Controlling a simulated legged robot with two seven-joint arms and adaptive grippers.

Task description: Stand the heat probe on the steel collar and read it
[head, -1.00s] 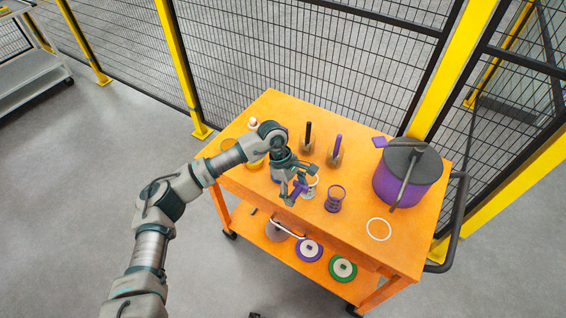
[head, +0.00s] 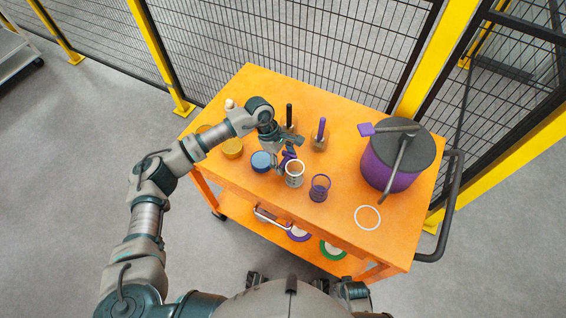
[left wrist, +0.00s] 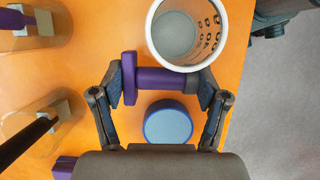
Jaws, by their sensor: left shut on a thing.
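My left gripper (head: 287,158) is over the orange cart's top, near its front edge. In the left wrist view, it (left wrist: 162,84) is shut on a purple flanged piece (left wrist: 160,79) lying crosswise between the fingertips. I cannot tell whether this is the heat probe. A white-rimmed cup (head: 295,173) with dark markings stands just beside the held piece; it also shows in the left wrist view (left wrist: 188,35). I cannot make out a steel collar for certain. My right gripper is not in view.
On the cart top (head: 325,228) are a blue-lidded jar (head: 261,161), yellow jar (head: 232,148), purple-rimmed glass (head: 319,188), black handle (head: 289,114), purple handle (head: 321,129), white ring (head: 367,217) and large purple drum (head: 388,172). Fence panels (head: 290,45) stand behind. Discs lie on the lower shelf.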

